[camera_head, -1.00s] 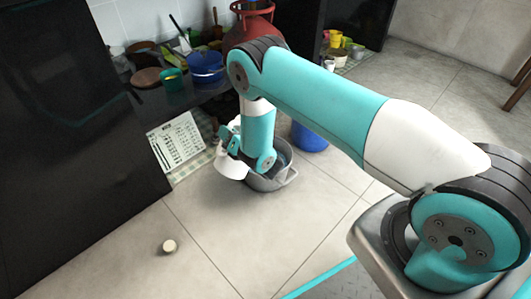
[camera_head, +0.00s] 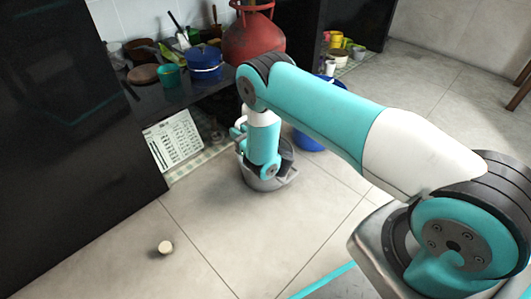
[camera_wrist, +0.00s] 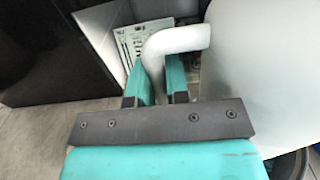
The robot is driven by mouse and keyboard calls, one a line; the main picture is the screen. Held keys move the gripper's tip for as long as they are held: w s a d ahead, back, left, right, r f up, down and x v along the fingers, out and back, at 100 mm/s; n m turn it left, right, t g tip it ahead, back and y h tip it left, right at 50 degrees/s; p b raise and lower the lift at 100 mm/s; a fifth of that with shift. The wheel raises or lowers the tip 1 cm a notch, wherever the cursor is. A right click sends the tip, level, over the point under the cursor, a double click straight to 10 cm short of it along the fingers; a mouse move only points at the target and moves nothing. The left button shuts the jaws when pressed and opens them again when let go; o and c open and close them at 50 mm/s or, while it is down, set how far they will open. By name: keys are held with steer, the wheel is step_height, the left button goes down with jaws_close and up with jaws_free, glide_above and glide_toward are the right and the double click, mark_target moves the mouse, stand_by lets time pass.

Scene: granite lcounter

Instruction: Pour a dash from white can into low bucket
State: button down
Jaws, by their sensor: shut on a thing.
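The white can (camera_wrist: 265,75) fills the right side of the wrist view. Its bent white handle (camera_wrist: 185,38) runs between the teal fingers of my gripper (camera_wrist: 158,72), which is shut on it. In the head view my gripper (camera_head: 238,135) is partly hidden behind my forearm, above the left side of the low grey metal bucket (camera_head: 268,183). The can is mostly hidden there, so its tilt and spout cannot be made out. The bucket stands on the tiled floor, its far side covered by my arm. A dark rim shows low at the right of the wrist view.
A red gas cylinder (camera_head: 254,38) stands behind the arm, with a blue bucket (camera_head: 308,138) to the right. A dark counter holds a blue pot (camera_head: 206,63) and a teal cup (camera_head: 168,75). A small pale cylinder (camera_head: 166,247) is on the otherwise open front floor.

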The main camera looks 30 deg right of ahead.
steer(key=shift+r, duration=0.1)
steer(key=shift+a+r+p, duration=0.3)
steer(key=shift+p, duration=0.25)
steer(key=s+a+r+p, duration=0.2)
steer(key=a+p, duration=0.4)
steer(key=shift+r, duration=0.15)
